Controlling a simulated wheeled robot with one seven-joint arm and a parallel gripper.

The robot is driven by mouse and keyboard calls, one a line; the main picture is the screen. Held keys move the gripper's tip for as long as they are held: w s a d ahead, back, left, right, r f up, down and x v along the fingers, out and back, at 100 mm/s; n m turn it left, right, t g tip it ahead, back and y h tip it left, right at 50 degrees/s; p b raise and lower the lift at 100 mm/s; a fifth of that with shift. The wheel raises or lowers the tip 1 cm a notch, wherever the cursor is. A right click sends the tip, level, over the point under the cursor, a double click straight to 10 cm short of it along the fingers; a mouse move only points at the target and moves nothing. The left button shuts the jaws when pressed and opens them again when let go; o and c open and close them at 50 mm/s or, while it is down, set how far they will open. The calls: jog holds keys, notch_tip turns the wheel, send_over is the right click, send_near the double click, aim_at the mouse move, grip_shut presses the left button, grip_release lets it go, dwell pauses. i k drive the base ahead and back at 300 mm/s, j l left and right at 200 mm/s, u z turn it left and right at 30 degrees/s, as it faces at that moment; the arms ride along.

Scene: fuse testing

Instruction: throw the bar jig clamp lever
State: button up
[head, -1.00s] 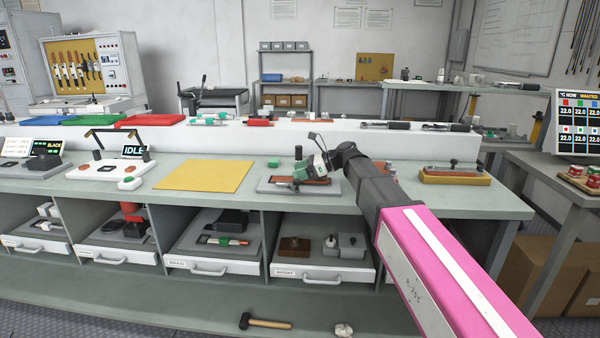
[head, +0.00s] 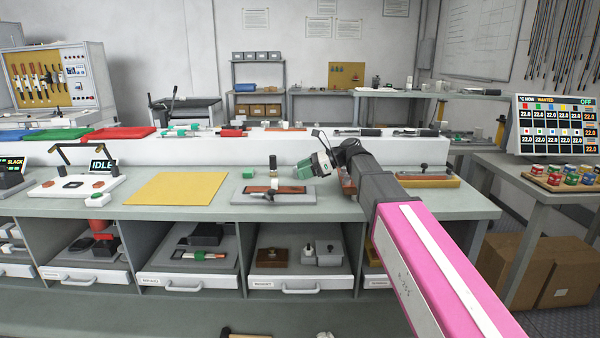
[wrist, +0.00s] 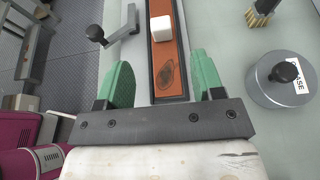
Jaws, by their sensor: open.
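The bar jig (head: 245,199) lies on the workbench as a grey plate with an orange-brown bar (head: 292,189). In the wrist view the bar (wrist: 168,65) runs away from my gripper, with a white block (wrist: 161,28) on it. A lever (wrist: 122,34) with a black knob (wrist: 95,33) stands out to the left of the bar. My gripper (head: 305,169), with green fingers, is open and empty above the jig's right end. In the wrist view its fingers (wrist: 160,82) straddle the line of the bar, apart from the lever.
A round grey device (wrist: 282,78) with a black knob stands right of the bar in the wrist view. A brass-coloured piece (wrist: 262,14) is beyond it. A yellow mat (head: 178,188) lies left of the jig. A white raised ledge (head: 220,153) runs behind the bench top.

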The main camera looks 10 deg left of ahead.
aim_at(271, 192)
jog(key=k+l, duration=0.15)
jog(key=l, duration=0.15)
jog(key=k+l, duration=0.1)
jog(key=l, duration=0.25)
jog(key=k+l, duration=0.15)
jog(key=l, duration=0.15)
jog(key=k+l, duration=0.1)
jog(key=l, duration=0.25)
